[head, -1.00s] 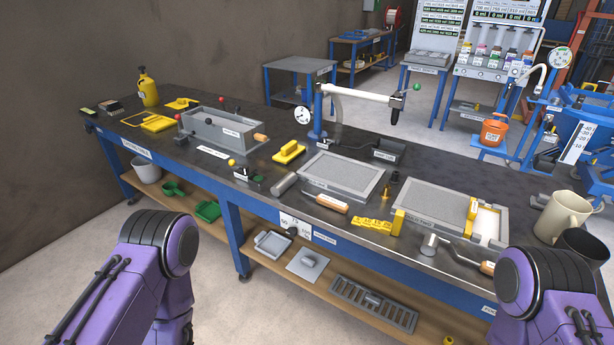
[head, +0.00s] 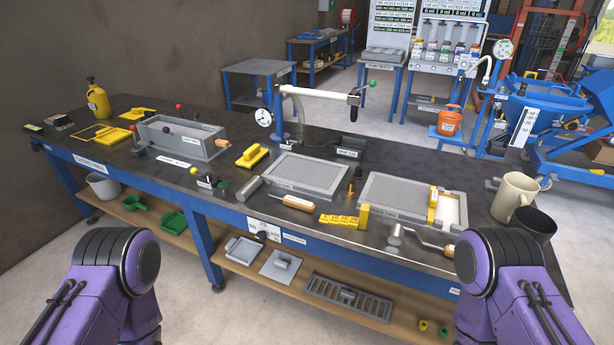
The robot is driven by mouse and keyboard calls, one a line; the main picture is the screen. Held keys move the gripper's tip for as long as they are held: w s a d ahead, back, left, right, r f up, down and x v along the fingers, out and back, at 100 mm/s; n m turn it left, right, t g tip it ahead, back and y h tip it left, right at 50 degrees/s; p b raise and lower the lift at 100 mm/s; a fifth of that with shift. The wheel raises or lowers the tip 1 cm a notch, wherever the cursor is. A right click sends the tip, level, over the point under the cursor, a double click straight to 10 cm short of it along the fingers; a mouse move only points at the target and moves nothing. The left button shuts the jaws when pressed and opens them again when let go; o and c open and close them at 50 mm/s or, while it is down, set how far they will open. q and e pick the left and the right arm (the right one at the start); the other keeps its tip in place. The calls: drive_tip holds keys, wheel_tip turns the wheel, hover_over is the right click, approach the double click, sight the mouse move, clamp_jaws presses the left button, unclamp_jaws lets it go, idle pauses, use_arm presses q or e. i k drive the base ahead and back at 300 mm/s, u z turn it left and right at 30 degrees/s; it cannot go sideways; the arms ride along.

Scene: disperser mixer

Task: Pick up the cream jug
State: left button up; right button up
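The cream jug (head: 513,196) stands upright near the right end of the dark workbench (head: 383,150), its handle toward the right. A dark jug (head: 533,225) stands right in front of it and hides a little of its lower right side. Both my purple arms show at the bottom corners of the head view, the right one nearer the jugs. Neither gripper is in view.
A blue machine (head: 545,100) stands behind the bench end. A shelf (head: 340,309) runs below the bench.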

sight(516, 190)
drive_tip(key=k, duration=0.45)
drive_tip(key=z, duration=0.4)
drive_tip(key=i, duration=0.4)
drive_tip(key=u, duration=1.6)
drive_tip(key=k, duration=0.95)
drive_tip(key=z, duration=1.7)
drive_tip(key=i, duration=0.2)
drive_tip(key=u, duration=0.15)
